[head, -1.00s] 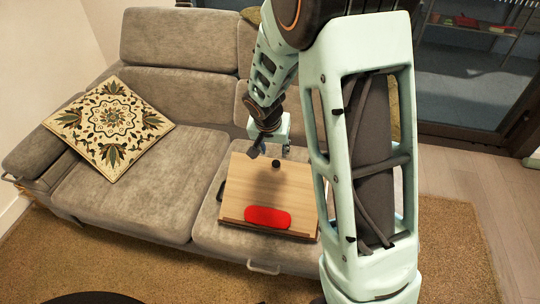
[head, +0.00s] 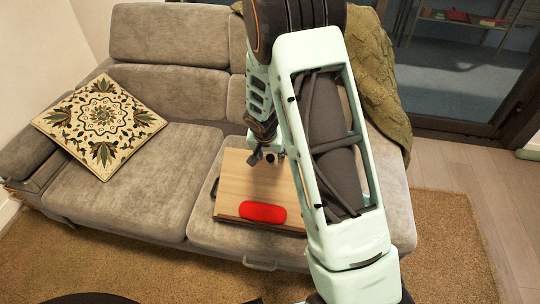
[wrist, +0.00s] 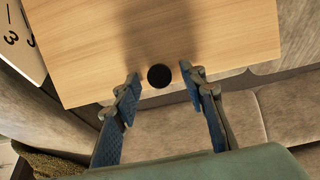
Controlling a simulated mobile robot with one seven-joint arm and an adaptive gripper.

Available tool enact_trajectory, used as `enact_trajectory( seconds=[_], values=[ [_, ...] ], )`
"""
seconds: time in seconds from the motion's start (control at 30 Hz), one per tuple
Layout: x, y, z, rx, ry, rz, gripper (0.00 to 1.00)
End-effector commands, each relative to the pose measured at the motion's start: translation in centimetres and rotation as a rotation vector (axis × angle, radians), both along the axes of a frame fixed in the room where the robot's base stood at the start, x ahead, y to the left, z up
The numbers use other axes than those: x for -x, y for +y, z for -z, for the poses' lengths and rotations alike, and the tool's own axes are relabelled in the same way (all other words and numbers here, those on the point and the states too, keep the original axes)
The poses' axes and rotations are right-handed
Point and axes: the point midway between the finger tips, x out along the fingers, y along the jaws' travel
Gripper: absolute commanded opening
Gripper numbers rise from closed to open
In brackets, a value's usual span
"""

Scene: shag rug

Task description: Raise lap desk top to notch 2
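The lap desk top (head: 240,184) is a light wood board lying on the right sofa seat. It looks flat or nearly so; its exact tilt is unclear. A round black knob (wrist: 160,76) sits near its far edge. My gripper (wrist: 160,72) is open and empty, with its fingertips on either side of the knob and apart from it. In the head view my gripper (head: 264,158) is over the far edge of the board, partly hidden by my arm. A white plate with markings, including a 3 (wrist: 14,38), shows beside the board. The notches are not visible.
A red object (head: 263,212) lies on the board near its front edge. The grey sofa (head: 140,180) carries a patterned cushion (head: 100,122) on the left and a green knitted throw (head: 384,85) on the right. My arm hides the board's right side.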

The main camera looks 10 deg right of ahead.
Motion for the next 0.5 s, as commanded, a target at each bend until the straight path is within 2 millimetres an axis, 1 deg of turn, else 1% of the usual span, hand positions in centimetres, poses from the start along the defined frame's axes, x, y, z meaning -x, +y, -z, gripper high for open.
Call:
enact_trajectory(
  seconds=[0.07,0.4,0.5],
  values=[
    [0.00,0.00,-0.02,0.000,0.000,0.000,0.38],
    [0.01,0.02,-0.04,0.000,0.000,0.000,0.00],
    [0.01,0.02,-0.04,0.000,0.000,0.000,0.00]
  ],
)
